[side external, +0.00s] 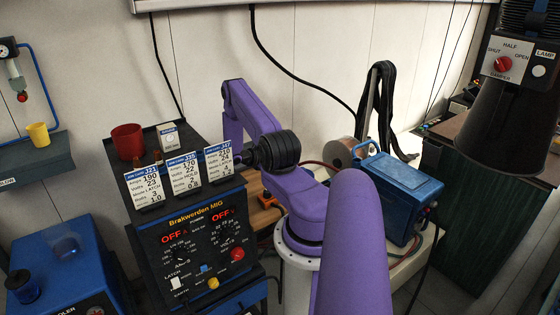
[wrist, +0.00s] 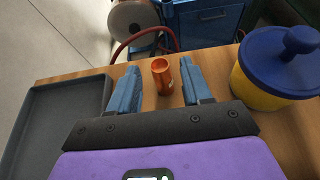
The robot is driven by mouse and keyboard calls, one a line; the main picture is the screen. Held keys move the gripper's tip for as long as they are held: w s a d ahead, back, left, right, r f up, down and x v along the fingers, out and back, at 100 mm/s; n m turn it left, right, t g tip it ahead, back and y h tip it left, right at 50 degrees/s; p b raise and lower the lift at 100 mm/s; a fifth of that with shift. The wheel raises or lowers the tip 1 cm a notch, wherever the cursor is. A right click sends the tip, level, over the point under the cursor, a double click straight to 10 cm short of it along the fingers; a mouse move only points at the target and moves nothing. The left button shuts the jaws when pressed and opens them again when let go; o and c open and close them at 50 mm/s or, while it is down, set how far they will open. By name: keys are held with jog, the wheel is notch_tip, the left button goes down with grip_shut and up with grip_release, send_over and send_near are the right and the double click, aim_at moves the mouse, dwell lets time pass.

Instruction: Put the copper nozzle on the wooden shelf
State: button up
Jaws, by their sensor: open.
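The copper nozzle (wrist: 162,76) is a small orange-brown hollow cylinder, upright on a wooden surface (wrist: 228,112) in the wrist view. My gripper (wrist: 160,66) is open, with one blue finger on each side of the nozzle and a gap to both. The nozzle stands between the fingers, toward their tips. In the side external view a strip of wooden surface (side external: 262,218) shows behind the welder; my gripper and this nozzle are hidden there. I cannot tell whether this wood is the task's wooden shelf.
A grey tray (wrist: 22,128) lies left of my gripper, and a yellow tub with a blue lid (wrist: 275,66) stands close on the right. The welder (side external: 205,235) carries upright cards and a red cup (side external: 127,142).

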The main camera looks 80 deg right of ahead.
notch_tip(320, 180, up, 8)
jog(key=shift+w+a+f, duration=0.25)
jog(key=shift+w+a, duration=0.15)
jog(key=shift+a, duration=0.05)
dwell(0.3)
